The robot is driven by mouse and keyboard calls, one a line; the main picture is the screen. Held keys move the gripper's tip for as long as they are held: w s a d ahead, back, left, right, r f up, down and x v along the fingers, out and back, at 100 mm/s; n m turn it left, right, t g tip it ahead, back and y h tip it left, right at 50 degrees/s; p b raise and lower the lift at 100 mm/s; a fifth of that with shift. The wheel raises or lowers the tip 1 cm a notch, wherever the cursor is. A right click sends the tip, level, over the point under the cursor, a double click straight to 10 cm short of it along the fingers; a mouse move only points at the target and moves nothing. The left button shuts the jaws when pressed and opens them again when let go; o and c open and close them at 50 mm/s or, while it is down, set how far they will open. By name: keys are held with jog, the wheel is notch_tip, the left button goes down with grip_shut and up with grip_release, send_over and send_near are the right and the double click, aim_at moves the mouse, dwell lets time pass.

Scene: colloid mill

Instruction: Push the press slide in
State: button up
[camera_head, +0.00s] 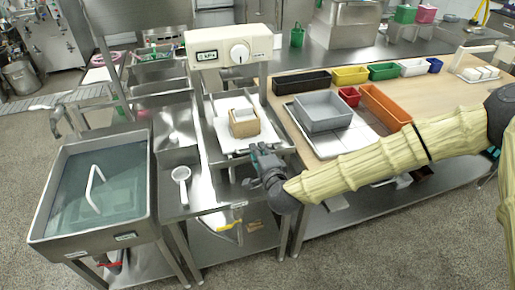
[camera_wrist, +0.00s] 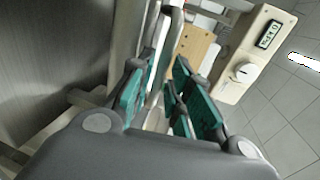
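The press (camera_head: 232,47) stands left of centre in the head view, a cream box with a display and a white dial on posts. Its head also shows at the upper right of the wrist view (camera_wrist: 255,55). Below it, the pale press slide (camera_head: 228,139) sticks out toward the front, carrying a wooden mould (camera_head: 244,124). Wood also shows in the wrist view (camera_wrist: 195,45). My gripper (camera_head: 257,158) is at the slide's front right end. In the wrist view its teal-padded fingers (camera_wrist: 160,85) stand apart with a gap between them. Contact with the slide cannot be made out.
A steel sink (camera_head: 95,195) with a white handle stands at the left. A white strainer (camera_head: 181,180) lies on the steel bench. The table at right holds a grey tub (camera_head: 322,111), an orange tray (camera_head: 386,106) and several coloured bins. Grey floor is open in front.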

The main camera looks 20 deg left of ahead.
jog(key=shift+x, duration=0.9)
grip_shut()
